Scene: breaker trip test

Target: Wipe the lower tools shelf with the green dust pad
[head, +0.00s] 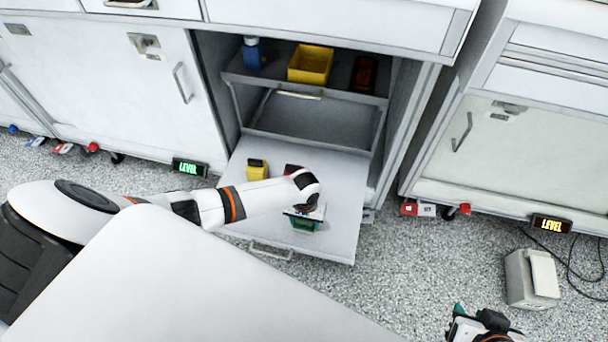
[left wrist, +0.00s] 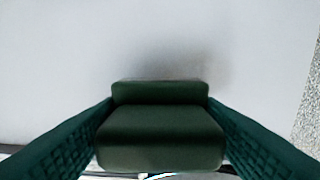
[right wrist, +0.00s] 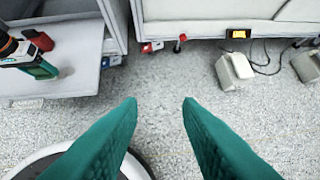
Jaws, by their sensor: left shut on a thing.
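The lower tools shelf (head: 338,184) is a pale board pulled out low from the open cabinet bay. My left gripper (head: 305,218) is over its front right part, pointing down. In the left wrist view the green dust pad (left wrist: 160,132) sits between the two teal fingers, which are shut on it. The pad is close over the pale shelf surface (left wrist: 160,35); whether it touches cannot be told. A darker smudge or shadow shows just beyond the pad. My right gripper (right wrist: 160,105) is open and empty above the speckled floor, away from the shelf.
On the shelf, a yellow item (head: 257,170) stands at the left, and a red item (head: 293,169) is partly hidden by my left wrist. The upper shelf holds a yellow bin (head: 310,64), a blue item (head: 252,53) and a dark red item (head: 363,74). A pale tabletop (head: 190,285) is nearest.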

